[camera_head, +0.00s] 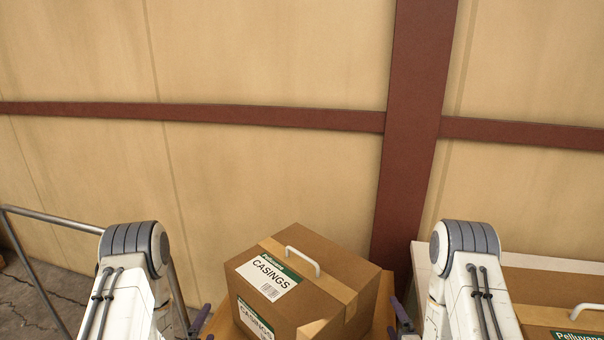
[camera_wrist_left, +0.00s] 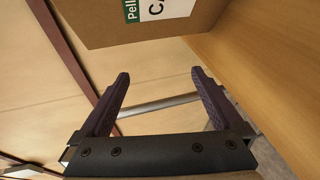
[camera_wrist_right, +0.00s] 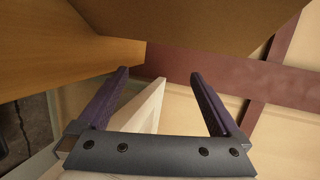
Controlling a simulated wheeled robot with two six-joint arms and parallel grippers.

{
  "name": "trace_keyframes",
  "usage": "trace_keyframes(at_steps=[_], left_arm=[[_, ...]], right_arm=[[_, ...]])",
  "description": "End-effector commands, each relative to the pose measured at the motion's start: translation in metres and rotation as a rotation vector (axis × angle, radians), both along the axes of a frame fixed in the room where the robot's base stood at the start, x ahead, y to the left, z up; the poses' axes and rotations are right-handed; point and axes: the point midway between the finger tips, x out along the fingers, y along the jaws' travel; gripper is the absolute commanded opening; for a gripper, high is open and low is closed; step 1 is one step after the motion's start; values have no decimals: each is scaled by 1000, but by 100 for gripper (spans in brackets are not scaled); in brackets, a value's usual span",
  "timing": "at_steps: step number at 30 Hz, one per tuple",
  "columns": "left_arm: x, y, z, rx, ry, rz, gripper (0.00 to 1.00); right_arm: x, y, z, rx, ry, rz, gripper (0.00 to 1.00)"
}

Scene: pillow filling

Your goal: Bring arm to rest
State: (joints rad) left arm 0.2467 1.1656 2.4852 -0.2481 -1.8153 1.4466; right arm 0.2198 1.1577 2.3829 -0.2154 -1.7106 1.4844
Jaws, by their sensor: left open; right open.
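My left arm comes in at the lower left of the head view, and its gripper (camera_head: 201,317) shows only in part beside the left side of a cardboard box. In the left wrist view the left gripper (camera_wrist_left: 158,85) has its two purple fingers wide apart with nothing between them. My right gripper (camera_head: 401,312) shows in part to the right of the same box. In the right wrist view the right gripper (camera_wrist_right: 158,80) is also wide open and empty. Both grippers appear apart from the box.
The cardboard box (camera_head: 328,291), labelled CASINGS and with a white handle, stands on a wooden surface (camera_head: 223,325) between my arms. A second box (camera_head: 545,285) is at the right edge. A metal rail (camera_head: 60,219) is at left. A tan wall with red-brown beams (camera_head: 412,130) stands behind.

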Motion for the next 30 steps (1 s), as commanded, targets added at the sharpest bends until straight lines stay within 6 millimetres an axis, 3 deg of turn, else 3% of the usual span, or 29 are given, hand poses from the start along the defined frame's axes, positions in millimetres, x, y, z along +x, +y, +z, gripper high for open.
trace_keyframes(at_steps=[5,24,30], left_arm=[[0,0,0,0,0,0,100],[0,0,0,0,0,0,100],[42,0,-10,2,-6,-1,100]], right_arm=[[-31,-1,7,2,4,-3,100],[89,0,-21,0,-4,1,100],[86,0,-22,1,1,0,100]])
